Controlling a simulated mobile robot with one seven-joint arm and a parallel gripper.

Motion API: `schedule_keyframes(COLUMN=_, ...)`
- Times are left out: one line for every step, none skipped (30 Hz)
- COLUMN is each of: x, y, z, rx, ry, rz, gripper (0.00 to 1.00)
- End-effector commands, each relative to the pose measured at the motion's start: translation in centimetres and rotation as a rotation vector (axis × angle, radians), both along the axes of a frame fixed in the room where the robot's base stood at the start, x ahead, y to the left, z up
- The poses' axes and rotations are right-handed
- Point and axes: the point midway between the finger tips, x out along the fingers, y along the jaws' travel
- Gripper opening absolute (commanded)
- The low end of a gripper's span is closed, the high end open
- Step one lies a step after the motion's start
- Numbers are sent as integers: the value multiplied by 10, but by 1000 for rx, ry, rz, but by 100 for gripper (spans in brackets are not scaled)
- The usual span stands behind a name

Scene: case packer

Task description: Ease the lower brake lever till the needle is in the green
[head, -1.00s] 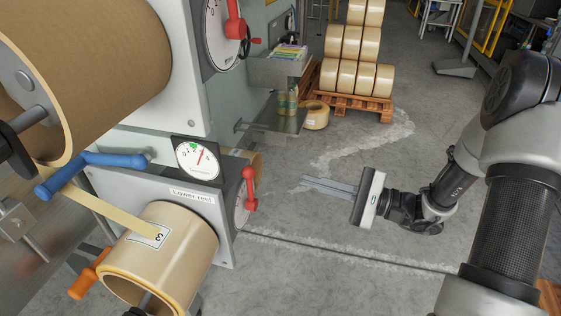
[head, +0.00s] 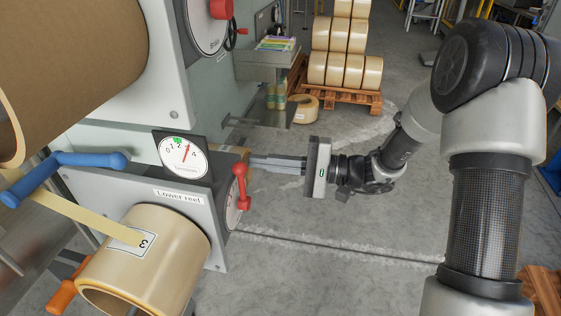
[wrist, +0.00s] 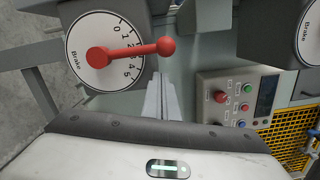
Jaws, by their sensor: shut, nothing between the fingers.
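The lower brake lever (head: 240,186) is red and stands on a white dial on the right side of the lower reel housing (head: 190,205). In the wrist view the red lever (wrist: 135,50) points right across the dial marked Brake (wrist: 92,28). The gauge (head: 182,156) above the housing has a green band near the top, and its red needle points up, right of the green. My gripper (head: 252,162) is shut and empty, its fingers pointing left just behind the lever. In the wrist view the fingertips (wrist: 158,85) lie below the lever's knob, with no clear contact.
A blue handle (head: 70,160) and the tape reel (head: 150,255) are on the left. An upper dial with a red lever (head: 221,9) is above. A control panel (wrist: 238,97) shows in the wrist view. Open floor (head: 340,225) lies right of the housing.

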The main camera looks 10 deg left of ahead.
Motion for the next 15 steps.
schedule_keyframes(x=-7, y=2, z=2, rx=-1, ry=0, rz=1, gripper=0)
schedule_keyframes(x=-9, y=3, z=3, rx=-1, ry=0, rz=1, gripper=0)
schedule_keyframes(x=-13, y=3, z=3, rx=0, ry=1, rz=1, gripper=0)
schedule_keyframes(x=-14, y=4, z=4, rx=0, ry=1, rz=1, gripper=0)
schedule_keyframes(x=-16, y=4, z=5, rx=0, ry=1, rz=1, gripper=0)
schedule_keyframes(x=-17, y=4, z=5, rx=1, ry=0, rz=0, gripper=0)
schedule_keyframes(x=-18, y=4, z=6, rx=1, ry=0, rz=0, gripper=0)
schedule_keyframes(x=-19, y=4, z=6, rx=1, ry=0, rz=0, gripper=0)
schedule_keyframes(x=-19, y=5, z=6, rx=1, ry=0, rz=0, gripper=0)
schedule_keyframes(x=-19, y=5, z=6, rx=1, ry=0, rz=0, gripper=0)
schedule_keyframes(x=-19, y=4, z=6, rx=1, ry=0, rz=0, gripper=0)
schedule_keyframes(x=-19, y=4, z=6, rx=1, ry=0, rz=0, gripper=0)
schedule_keyframes(x=-19, y=4, z=6, rx=1, ry=0, rz=0, gripper=0)
schedule_keyframes(x=-19, y=4, z=6, rx=1, ry=1, rz=0, gripper=0)
schedule_keyframes(x=-19, y=4, z=6, rx=1, ry=1, rz=0, gripper=0)
